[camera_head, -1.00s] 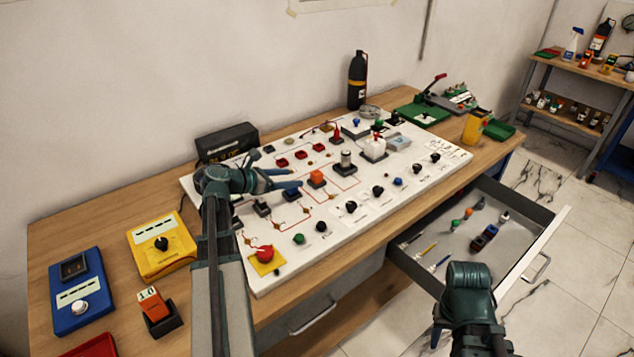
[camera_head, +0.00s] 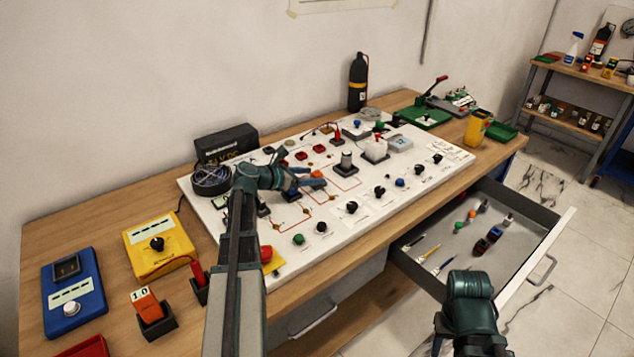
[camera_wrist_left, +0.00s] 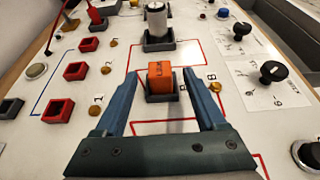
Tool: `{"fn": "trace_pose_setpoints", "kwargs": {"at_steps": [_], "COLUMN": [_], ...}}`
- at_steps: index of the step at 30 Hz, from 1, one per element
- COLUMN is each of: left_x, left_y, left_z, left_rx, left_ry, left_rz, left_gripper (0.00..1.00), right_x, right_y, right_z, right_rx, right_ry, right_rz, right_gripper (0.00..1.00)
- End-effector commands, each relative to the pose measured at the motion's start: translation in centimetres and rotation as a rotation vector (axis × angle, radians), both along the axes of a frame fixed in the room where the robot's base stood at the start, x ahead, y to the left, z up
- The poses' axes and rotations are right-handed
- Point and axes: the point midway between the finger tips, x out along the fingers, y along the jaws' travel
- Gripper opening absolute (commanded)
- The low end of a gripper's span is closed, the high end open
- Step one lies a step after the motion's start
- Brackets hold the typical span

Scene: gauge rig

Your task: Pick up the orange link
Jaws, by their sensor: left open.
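The orange link (camera_wrist_left: 160,76) is a small block with dark marks, seated in a grey socket (camera_wrist_left: 162,97) on the white panel. In the head view, only part of the orange link (camera_head: 317,174) shows beside my left gripper's fingers. My left gripper (camera_head: 319,179) is open, with its fingers reaching right over the panel. In the left wrist view, the fingers of my left gripper (camera_wrist_left: 163,73) appear on either side of the link, with gaps to it. I cannot tell the height of the fingertips. My right wrist (camera_head: 468,300) is low at the right; its jaws are hidden.
The white panel (camera_head: 365,212) bears black knobs, red sockets and a tall grey cylinder (camera_wrist_left: 156,20) in a socket just beyond the link. The open drawer (camera_head: 410,252) at the right holds small parts. A yellow box (camera_head: 158,247) stands left of the panel.

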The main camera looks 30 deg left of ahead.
Motion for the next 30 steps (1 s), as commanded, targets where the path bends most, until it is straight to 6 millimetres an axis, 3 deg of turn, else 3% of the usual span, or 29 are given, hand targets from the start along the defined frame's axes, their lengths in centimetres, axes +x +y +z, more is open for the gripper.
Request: {"fn": "trace_pose_setpoints", "kwargs": {"at_steps": [5, 17, 30], "left_x": [-0.01, -0.03, -0.03], "left_y": [-0.02, -0.01, 0.0], "left_z": [0.04, 0.05, 0.2], "left_rx": [0.0, 0.0, 0.0], "left_ry": [0.0, 0.0, 0.0], "left_rz": [0.001, 0.001, 0.001], "left_gripper": [0.72, 0.01, 0.0], "right_x": [0.0, 0.0, 0.0], "right_y": [0.01, 0.01, 0.0], "right_z": [0.05, 0.05, 0.2], "right_rx": [0.0, 0.0, 0.0], "right_ry": [0.0, 0.0, 0.0], "right_rz": [0.0, 0.0, 0.0], "right_gripper": [0.45, 0.45, 0.45]}}
